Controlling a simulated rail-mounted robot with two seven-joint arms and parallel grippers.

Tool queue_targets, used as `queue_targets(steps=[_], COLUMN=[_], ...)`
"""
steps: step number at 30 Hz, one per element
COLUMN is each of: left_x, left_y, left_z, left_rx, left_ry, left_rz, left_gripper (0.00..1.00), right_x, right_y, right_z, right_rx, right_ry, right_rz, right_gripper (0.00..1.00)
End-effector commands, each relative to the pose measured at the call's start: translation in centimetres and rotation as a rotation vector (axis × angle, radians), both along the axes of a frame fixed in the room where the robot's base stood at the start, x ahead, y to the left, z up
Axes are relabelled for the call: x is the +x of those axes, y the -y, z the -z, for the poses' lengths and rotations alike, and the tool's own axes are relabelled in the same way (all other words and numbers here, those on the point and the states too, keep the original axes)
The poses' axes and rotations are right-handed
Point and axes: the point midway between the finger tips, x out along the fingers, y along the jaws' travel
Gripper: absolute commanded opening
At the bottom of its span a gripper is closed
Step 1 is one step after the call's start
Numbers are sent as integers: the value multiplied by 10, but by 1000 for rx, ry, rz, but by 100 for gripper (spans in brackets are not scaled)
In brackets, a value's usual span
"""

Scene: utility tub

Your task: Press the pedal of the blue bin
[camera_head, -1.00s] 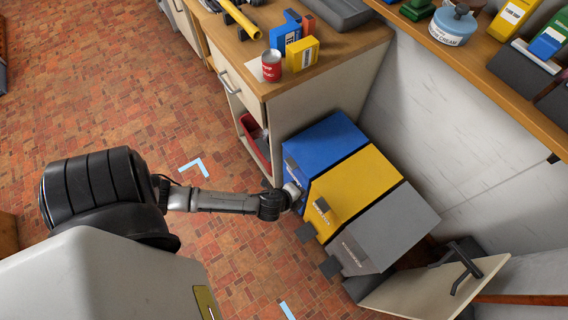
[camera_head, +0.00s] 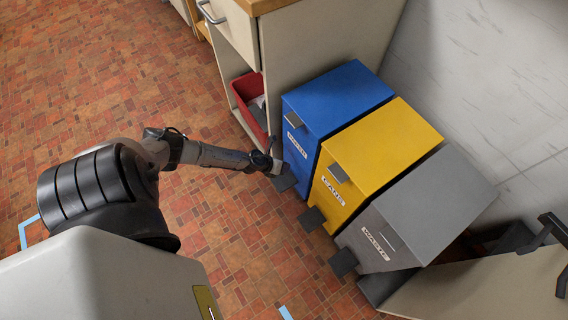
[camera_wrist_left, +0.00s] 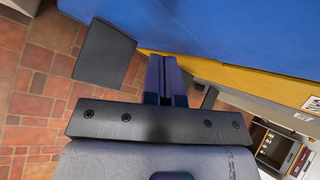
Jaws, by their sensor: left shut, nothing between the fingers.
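The blue bin (camera_head: 336,98) stands with its lid closed at the left end of a row of three bins. Its dark pedal (camera_head: 284,183) sticks out low at its front. My left gripper (camera_head: 276,168) is shut and empty just above and beside this pedal; contact cannot be told in the head view. In the left wrist view the shut fingers (camera_wrist_left: 162,78) point toward the blue bin (camera_wrist_left: 230,25), and the dark flat pedal (camera_wrist_left: 103,54) lies to the left of the fingertips, apart from them in the picture. My right gripper is in neither view.
The yellow bin (camera_head: 382,150) and the grey bin (camera_head: 432,205) stand right of the blue one, each with its own pedal. A cabinet (camera_head: 305,45) with a red container (camera_head: 249,100) stands behind left. The tiled floor (camera_head: 110,80) at left is clear.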

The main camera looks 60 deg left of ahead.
Motion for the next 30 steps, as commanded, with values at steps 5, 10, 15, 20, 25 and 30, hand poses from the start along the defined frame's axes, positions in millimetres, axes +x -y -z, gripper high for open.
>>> queue_targets(steps=[5, 10, 15, 20, 25, 30], left_x=[-1, -2, -2, -2, -2, -2], left_y=[-8, -9, -8, -8, -8, -8], left_z=[12, 12, 12, 19, 38, 60], left_rx=[22, 25, 24, 24, 24, 24], left_ry=[-11, -12, -12, -12, -12, -12], left_rz=[30, 33, 33, 32, 32, 32], left_gripper=[0, 0, 0, 0, 0, 0], right_x=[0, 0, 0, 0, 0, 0], right_y=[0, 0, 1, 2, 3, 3], right_z=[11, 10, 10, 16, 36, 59], right_rx=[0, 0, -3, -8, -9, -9], right_ry=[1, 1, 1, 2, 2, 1], right_rz=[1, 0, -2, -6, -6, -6], right_gripper=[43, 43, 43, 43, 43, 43])
